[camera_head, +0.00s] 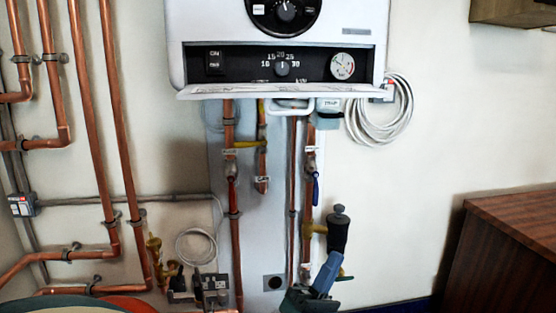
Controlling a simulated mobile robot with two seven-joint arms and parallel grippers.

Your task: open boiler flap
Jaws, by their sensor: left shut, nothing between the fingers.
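The white boiler (180,40) hangs on the wall at the top middle. Its flap (280,92) is folded down and sticks out as a thin, near-level ledge along the boiler's bottom edge. Above it the black control panel is exposed, with a switch (214,62), a small dial (282,69) and a round gauge (342,66). My right gripper is not in view.
Copper pipes (122,140) run along the left wall, and more pipes with valves drop below the boiler. A black-capped valve (338,230) and a blue fitting (327,272) stand low at centre. A coiled white cable (380,115) hangs at right. A wooden cabinet (510,240) stands lower right.

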